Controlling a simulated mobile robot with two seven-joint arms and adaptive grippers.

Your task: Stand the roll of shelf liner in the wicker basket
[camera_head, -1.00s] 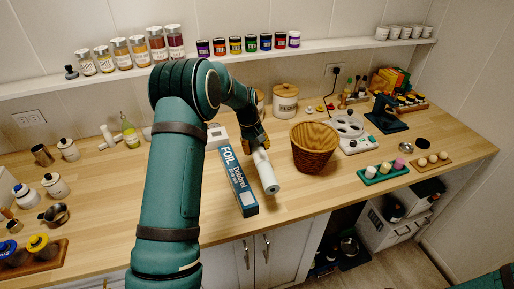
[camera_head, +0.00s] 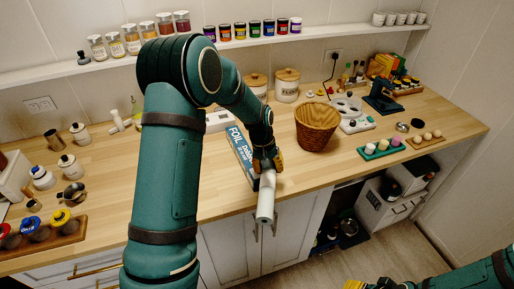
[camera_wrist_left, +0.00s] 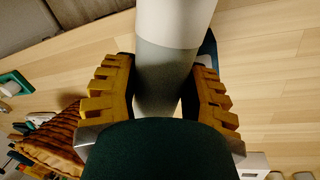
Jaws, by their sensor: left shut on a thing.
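The roll of shelf liner (camera_head: 266,200) is a white cylinder with a grey band. My left gripper (camera_head: 267,162) is shut on it near its upper end in the head view, and the roll tilts out past the counter's front edge. In the left wrist view the roll (camera_wrist_left: 172,60) lies between the two yellow fingers of my left gripper (camera_wrist_left: 160,95). The wicker basket (camera_head: 316,128) stands on the counter to the right of the gripper, apart from it. It also shows in the left wrist view (camera_wrist_left: 50,145). My right gripper (camera_head: 368,284) is at the bottom edge, partly cut off.
The blue foil box (camera_head: 240,150) lies on the counter just left of the roll, partly behind my arm. Wooden-lidded canisters (camera_head: 287,88) stand behind the basket.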

